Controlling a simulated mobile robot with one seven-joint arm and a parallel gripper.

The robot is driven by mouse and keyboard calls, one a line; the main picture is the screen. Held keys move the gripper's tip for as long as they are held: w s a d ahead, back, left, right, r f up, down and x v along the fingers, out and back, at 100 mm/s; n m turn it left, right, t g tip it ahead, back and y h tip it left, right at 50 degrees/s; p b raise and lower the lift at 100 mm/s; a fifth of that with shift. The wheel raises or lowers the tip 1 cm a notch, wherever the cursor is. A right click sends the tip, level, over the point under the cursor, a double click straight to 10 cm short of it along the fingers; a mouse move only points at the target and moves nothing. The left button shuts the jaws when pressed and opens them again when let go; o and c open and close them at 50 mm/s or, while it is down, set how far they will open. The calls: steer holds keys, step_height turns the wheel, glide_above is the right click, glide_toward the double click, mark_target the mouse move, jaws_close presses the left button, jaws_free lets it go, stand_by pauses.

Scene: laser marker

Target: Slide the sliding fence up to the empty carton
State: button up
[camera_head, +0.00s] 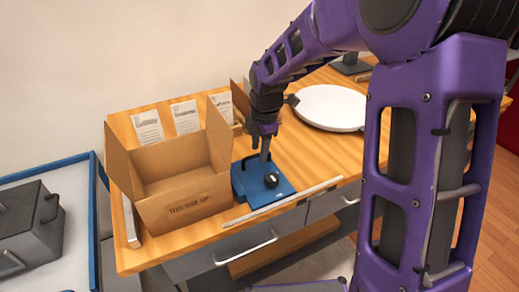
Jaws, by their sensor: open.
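The empty carton (182,178) is brown cardboard with its flaps raised and stands open on the left part of the wooden table. The sliding fence, which I take to be the blue block (259,190) with a dark knob (271,180), sits just right of the carton near the table's front edge. Any gap between them is narrow, and I cannot tell whether they touch. My gripper (264,154) points down over the back of the blue block, with its fingers open. Whether the fingers touch the block is not clear.
A metal strip (287,205) runs along the table's front edge, and another (131,222) lies left of the carton. A round white plate (331,107) is at the back right. Paper sheets (185,116) lie behind the carton. A grey case (28,228) stands on the blue-edged surface at left.

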steer(key=shift+f, duration=0.1)
jaws_close()
stand_by(1.4)
